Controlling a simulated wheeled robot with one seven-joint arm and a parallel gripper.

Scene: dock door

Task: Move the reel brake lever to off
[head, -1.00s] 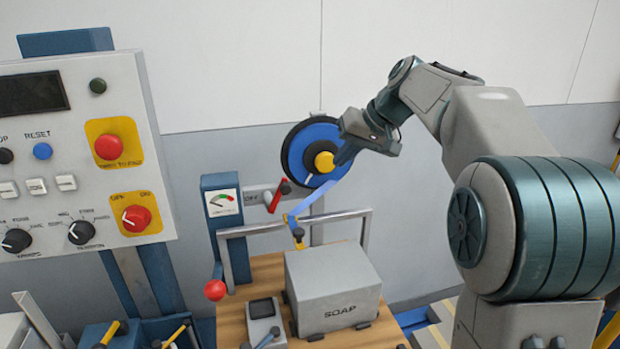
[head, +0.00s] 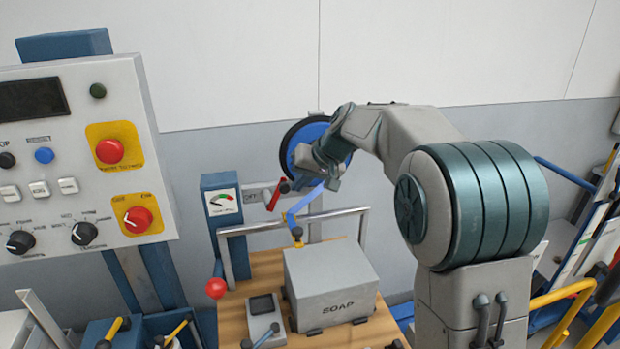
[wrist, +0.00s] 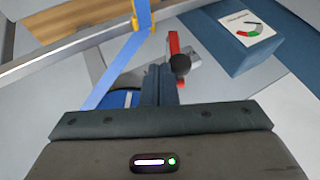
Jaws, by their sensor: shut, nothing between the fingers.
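The reel brake lever (head: 275,197) is a short red arm with a black knob, on a grey plate marked OFF at its left end. In the head view it slants up to the right from its lower end to the knob. It also shows in the wrist view (wrist: 174,42), with the knob just ahead of the fingers. My gripper (head: 299,184) is shut and empty, just right of the knob; its closed fingers show in the wrist view (wrist: 158,72). I cannot tell whether they touch the knob. The blue reel (head: 300,137) is partly hidden behind my gripper.
A blue strap (head: 305,201) runs from the reel to a metal rail (head: 265,228). A blue gauge post (head: 222,205) stands left of the lever. A grey SOAP box (head: 330,278) sits below on a wooden top. A control panel (head: 75,160) is at the left.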

